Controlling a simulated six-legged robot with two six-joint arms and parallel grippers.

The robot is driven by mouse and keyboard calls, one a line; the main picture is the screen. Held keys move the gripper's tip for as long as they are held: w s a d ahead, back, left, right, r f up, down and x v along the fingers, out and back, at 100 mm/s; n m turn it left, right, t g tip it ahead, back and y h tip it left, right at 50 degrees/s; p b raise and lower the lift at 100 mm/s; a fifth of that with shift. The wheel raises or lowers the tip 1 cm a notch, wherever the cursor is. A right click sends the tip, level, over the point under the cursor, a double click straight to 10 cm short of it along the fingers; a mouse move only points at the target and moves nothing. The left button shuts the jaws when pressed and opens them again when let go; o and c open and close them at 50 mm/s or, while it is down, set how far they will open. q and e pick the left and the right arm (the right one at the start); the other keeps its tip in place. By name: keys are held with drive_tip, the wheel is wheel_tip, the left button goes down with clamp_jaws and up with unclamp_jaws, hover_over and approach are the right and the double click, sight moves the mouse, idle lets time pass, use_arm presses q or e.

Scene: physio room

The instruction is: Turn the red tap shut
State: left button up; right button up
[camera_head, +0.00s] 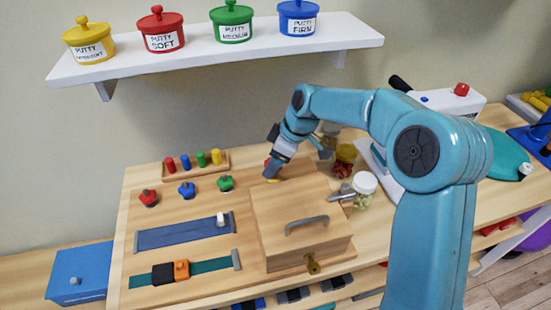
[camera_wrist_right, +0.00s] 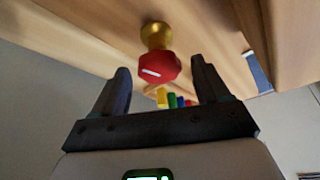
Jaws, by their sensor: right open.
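The red tap (camera_wrist_right: 158,69) has a faceted red knob with a white line across it, on a brass stem (camera_wrist_right: 156,35) fixed to a wooden surface. In the right wrist view the knob appears between the tips of my open right gripper (camera_wrist_right: 159,66), with a gap on each side. I cannot tell how deep it sits between the fingers. My left gripper is not in view.
Coloured pegs (camera_head: 193,160) and several knobs (camera_head: 187,189) stand on the board to the left. A jar (camera_head: 363,189) stands at right. A shelf (camera_head: 215,50) with putty pots hangs above.

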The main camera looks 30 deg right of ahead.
drive_tip(key=shift+c, duration=0.2)
drive_tip(key=c, duration=1)
drive_tip(key=shift+m, duration=0.4)
drive_tip(key=m+h+b, duration=0.1)
drive_tip(key=m, duration=0.1)
drive_tip(key=m+t+h+b, duration=0.1)
drive_tip(key=m, duration=0.2)
drive_tip(key=shift+a+f+m+b, duration=0.1)
drive_tip(key=shift+a+m+b, duration=0.1)
drive_tip(key=shift+m+b, duration=0.15)
drive_tip(key=m+h+b, duration=0.1)
drive_tip(key=m+b, duration=0.1)
drive_tip(key=m, duration=0.1)
drive_tip(key=m+h+b, duration=0.1)
drive_tip(key=m+b, duration=0.1)
drive_tip(key=m, duration=0.1)
drive_tip(key=shift+a+h, duration=0.15)
drive_tip(key=shift+h, duration=0.15)
drive_tip(key=m+h+b, duration=0.1)
drive_tip(key=m, duration=0.3)
drive_tip(key=shift+a+g, duration=0.1)
drive_tip(key=shift+g, duration=0.2)
drive_tip(key=shift+w+m+g+h, duration=0.1)
drive_tip(key=shift+m+g+h, duration=0.55)
drive_tip(key=shift+m, duration=1.5)
